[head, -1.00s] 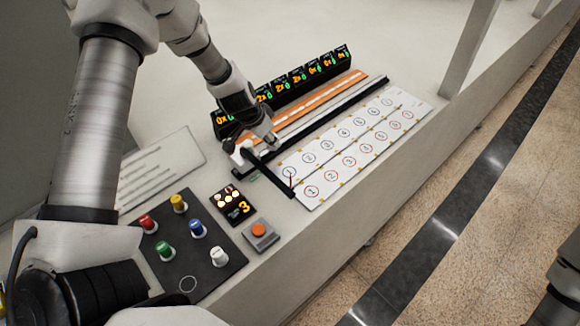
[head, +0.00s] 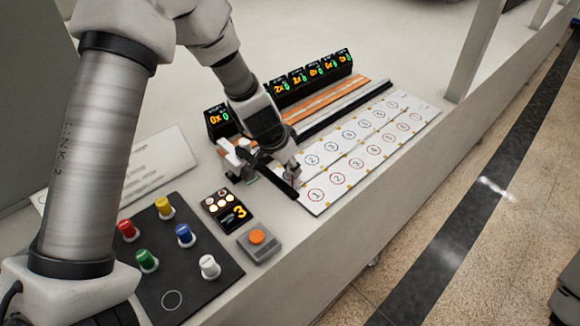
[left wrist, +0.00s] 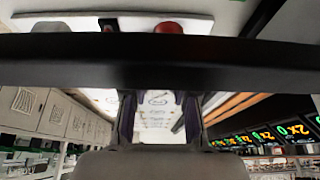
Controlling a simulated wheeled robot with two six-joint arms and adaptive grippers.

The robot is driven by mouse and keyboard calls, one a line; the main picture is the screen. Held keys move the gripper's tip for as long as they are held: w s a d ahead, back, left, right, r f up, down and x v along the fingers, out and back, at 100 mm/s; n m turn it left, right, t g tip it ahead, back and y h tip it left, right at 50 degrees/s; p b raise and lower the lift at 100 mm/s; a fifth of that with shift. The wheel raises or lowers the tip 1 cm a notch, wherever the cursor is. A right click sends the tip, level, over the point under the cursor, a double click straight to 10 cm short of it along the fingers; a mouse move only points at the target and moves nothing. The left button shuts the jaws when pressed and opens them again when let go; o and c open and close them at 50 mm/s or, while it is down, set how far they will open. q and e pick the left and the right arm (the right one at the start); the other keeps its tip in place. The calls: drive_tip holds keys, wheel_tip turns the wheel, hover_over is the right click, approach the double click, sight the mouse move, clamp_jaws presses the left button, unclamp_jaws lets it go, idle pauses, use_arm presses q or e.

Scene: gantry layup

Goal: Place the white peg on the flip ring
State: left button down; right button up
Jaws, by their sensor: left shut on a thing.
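The white peg (head: 209,266) stands upright at the right side of a dark mat (head: 190,285). A thin pale ring (head: 172,300), the only ring marked on this mat, lies to the peg's lower left and is empty. My left gripper (head: 284,172) is away from both, over the near end of the numbered white cards. It is shut on a long black bar (left wrist: 160,60), which crosses the left wrist view in front of the fingers. In the head view the gripper partly hides this bar. My right gripper is not in view.
Red (head: 128,231), yellow (head: 165,208), blue (head: 185,236) and green (head: 147,261) pegs stand on the mat. An orange button box (head: 259,243) and a small display (head: 227,211) are beside it. A row of displays (head: 299,80) stands behind the cards (head: 365,150).

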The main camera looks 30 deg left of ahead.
use_arm(q)
drive_tip(key=shift+f, duration=0.2)
drive_tip(key=c, duration=1)
unclamp_jaws()
drive_tip(key=shift+o, duration=0.5)
drive_tip(key=shift+a, duration=0.1)
drive_tip(key=d+p+v, duration=0.1)
drive_tip(key=p+v, duration=0.5)
drive_tip(key=v, duration=0.2)
drive_tip(key=shift+a+p, duration=0.35)
drive_tip(key=shift+a, duration=0.05)
drive_tip(key=shift+w, duration=0.15)
